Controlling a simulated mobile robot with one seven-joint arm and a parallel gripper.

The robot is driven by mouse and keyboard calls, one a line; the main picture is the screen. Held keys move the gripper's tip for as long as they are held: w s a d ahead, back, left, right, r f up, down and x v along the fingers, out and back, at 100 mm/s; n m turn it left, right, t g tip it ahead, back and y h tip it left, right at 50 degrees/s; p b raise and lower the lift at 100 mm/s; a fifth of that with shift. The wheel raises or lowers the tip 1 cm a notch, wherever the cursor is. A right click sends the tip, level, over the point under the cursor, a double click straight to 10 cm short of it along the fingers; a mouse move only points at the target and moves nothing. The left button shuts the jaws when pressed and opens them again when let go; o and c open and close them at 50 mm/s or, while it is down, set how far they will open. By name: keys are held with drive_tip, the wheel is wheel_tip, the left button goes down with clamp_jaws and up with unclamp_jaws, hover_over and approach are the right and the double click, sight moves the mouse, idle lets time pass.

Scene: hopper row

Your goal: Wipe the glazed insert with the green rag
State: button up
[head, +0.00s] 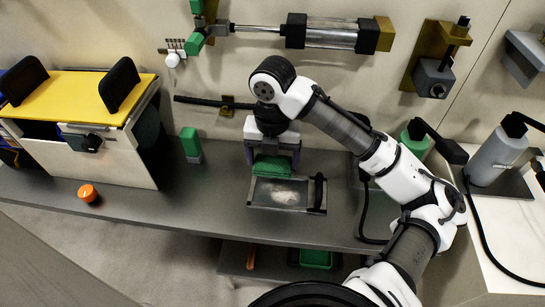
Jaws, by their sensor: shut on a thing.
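The green rag (272,168) is held under my gripper (272,158), whose jaws are shut on it. The rag is at the back edge of the glazed insert (310,194), a flat framed panel lying on the grey bench. A pale, smudged patch shows on the middle of its glass. A dark handle stands on the insert's right side. The rag overlaps the back edge of the insert in this view; I cannot tell whether it touches the glass.
A cabinet with a yellow top (70,92) stands at the left. An orange knob-like object (88,193) and a green-topped block (191,145) are on the bench. A grey cylinder (496,158) stands at the right. A green tray (316,259) sits on the shelf below.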

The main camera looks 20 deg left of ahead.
sight(281, 188)
wheel_tip(281, 188, down, 8)
drive_tip(key=b, duration=0.5)
drive_tip(key=shift+r+b, duration=0.2)
drive_tip(key=shift+b, duration=0.1)
drive_tip(key=d, duration=0.2)
drive_tip(key=shift+w+d+r, duration=0.35)
drive_tip(key=shift+w+d, duration=0.2)
drive_tip(key=shift+d, duration=0.45)
drive_tip(key=shift+s+a+p, duration=0.25)
drive_tip(key=shift+a+p, duration=0.15)
drive_tip(key=shift+a, duration=0.65)
drive_tip(key=shift+f+b, duration=0.45)
drive_tip(key=shift+f, duration=0.15)
